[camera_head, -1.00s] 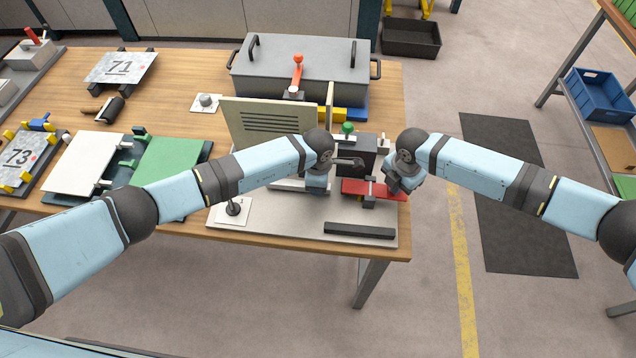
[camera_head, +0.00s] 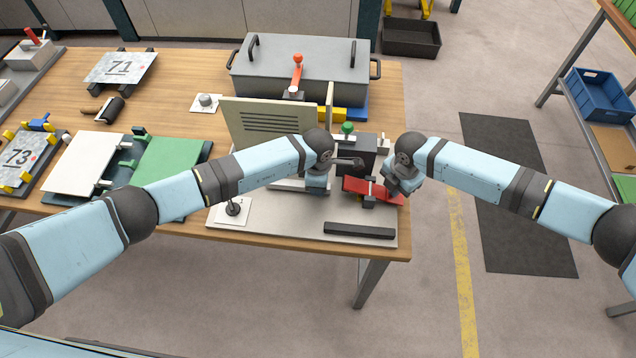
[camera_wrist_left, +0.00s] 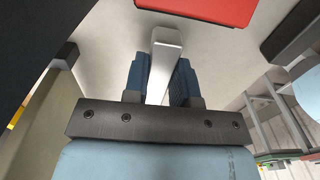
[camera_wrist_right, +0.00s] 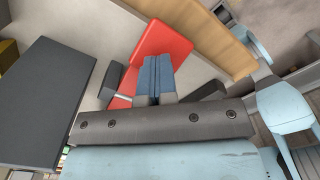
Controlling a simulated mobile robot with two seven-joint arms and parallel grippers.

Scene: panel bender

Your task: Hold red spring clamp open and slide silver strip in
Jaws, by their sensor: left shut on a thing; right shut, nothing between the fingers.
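The red spring clamp (camera_head: 356,185) sits on a small dark post near the right end of the bench plate, its left arm tilted up and its right arm low. My right gripper (camera_head: 391,185) is shut and empty, over the clamp's right arm. In the right wrist view its fingertips (camera_wrist_right: 157,60) lie over the red arm (camera_wrist_right: 160,40) and appear to press it. My left gripper (camera_head: 316,188) is shut on the silver strip (camera_wrist_left: 163,65), left of the clamp. In the left wrist view the strip's far end appears short of the clamp's red edge (camera_wrist_left: 205,10).
A dark block (camera_head: 355,152) with a green knob stands just behind the clamp. A black bar (camera_head: 359,230) lies on the plate in front. A beige slotted panel (camera_head: 262,122) stands behind my left forearm. The plate's front middle is clear.

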